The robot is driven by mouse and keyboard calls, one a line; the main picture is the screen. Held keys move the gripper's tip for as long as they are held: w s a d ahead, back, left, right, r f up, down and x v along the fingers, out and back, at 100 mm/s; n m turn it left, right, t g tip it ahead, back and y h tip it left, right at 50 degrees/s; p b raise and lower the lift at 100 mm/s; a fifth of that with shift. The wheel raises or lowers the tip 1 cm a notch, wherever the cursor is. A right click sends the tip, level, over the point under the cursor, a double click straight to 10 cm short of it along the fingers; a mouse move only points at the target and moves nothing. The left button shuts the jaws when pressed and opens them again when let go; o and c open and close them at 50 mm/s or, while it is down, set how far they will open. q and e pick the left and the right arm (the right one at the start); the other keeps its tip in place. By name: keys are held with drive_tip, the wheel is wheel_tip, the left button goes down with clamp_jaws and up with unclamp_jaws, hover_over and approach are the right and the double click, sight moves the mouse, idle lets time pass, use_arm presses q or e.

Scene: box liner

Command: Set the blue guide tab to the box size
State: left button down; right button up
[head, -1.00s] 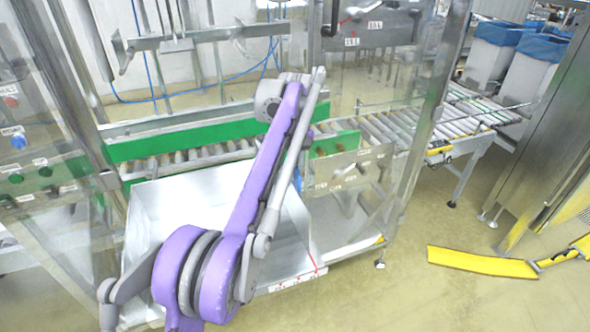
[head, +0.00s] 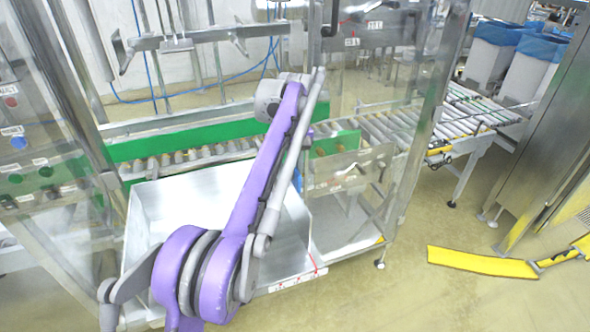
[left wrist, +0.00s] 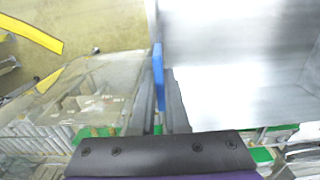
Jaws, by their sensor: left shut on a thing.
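The blue guide tab (left wrist: 158,64) shows in the left wrist view as a narrow upright blue strip. It stands at the edge of a pale metal surface. My left gripper (left wrist: 161,88) is shut on the tab, with a grey finger on each side of it. The tab's scale cannot be read. My right gripper is in neither view.
A roller conveyor (head: 385,133) with a green side rail (head: 190,137) runs behind the tray. Clear panels and steel posts (head: 440,85) stand around it. A yellow floor ramp (head: 480,262) lies at the right. The floor at lower right is clear.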

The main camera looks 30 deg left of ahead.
use_arm(q)
drive_tip(key=s+a, duration=0.3)
drive_tip(key=s, duration=0.1)
drive_tip(key=shift+a, duration=0.15)
drive_tip(key=shift+w, duration=0.1)
drive_tip(key=c, duration=0.9)
unclamp_jaws()
drive_tip(key=shift+r, duration=0.1)
wheel_tip(320, 180, up, 11)
drive_tip(key=shift+f+p, duration=0.2)
drive_tip(key=shift+p, duration=0.95)
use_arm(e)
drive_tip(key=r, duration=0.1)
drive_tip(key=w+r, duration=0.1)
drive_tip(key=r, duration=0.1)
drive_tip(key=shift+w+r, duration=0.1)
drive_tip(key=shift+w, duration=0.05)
